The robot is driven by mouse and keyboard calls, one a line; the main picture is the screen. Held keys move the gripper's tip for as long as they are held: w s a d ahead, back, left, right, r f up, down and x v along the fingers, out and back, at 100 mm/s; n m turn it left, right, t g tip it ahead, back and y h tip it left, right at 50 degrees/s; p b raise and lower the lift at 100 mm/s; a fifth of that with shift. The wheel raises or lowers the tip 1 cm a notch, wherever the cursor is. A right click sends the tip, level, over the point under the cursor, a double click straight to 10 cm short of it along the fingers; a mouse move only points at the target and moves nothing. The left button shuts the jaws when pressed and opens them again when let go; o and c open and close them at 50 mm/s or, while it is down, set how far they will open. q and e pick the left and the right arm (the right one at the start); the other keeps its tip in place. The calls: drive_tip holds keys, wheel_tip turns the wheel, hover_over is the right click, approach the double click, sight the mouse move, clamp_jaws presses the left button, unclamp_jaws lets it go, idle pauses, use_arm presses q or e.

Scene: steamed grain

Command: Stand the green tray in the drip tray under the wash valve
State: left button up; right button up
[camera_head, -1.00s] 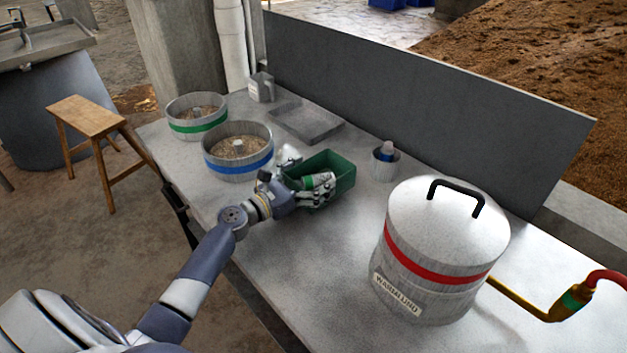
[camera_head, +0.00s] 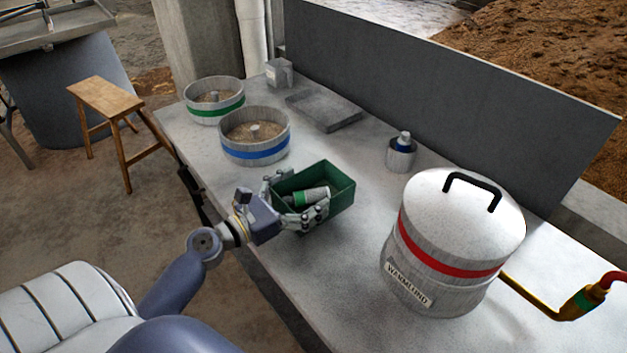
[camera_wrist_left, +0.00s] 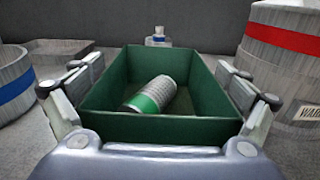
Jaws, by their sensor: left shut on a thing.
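The green tray (camera_head: 338,201) is an open, deep box with a green-and-white can (camera_head: 311,196) lying inside. My left gripper (camera_head: 297,198) is shut on the tray, with fingers along two opposite sides. The left wrist view shows the tray (camera_wrist_left: 108,92) level between the fingers, with the can on its floor. Whether the tray touches the table is unclear. A shallow metal tray (camera_head: 60,38) on a grey drum at the far upper left may be the drip tray. The valve is not clearly visible now. My right gripper is not in view.
The grey table (camera_head: 340,265) holds two grain tubs, banded blue (camera_head: 262,155) and green (camera_head: 205,114), a flat grey tray (camera_head: 345,122), a cup with a bottle (camera_head: 402,158) and a lidded red-banded pot (camera_head: 440,270). A wooden stool (camera_head: 108,98) stands left of the table.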

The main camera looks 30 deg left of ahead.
use_arm(q)
drive_tip(key=shift+s+d+r, duration=0.1)
drive_tip(key=shift+s, duration=0.5)
drive_tip(key=shift+s+d+r, duration=0.1)
drive_tip(key=shift+s, duration=0.45)
drive_tip(key=s+d+r+n+t+y, duration=0.1)
drive_tip(key=s+d+y, duration=0.4)
drive_tip(key=s+d, duration=0.5)
drive_tip(key=d+r+n, duration=0.1)
drive_tip(key=n, duration=0.1)
drive_tip(key=shift+d+n+y, duration=0.2)
drive_tip(key=shift+n+y, duration=0.2)
drive_tip(key=shift+w, duration=0.1)
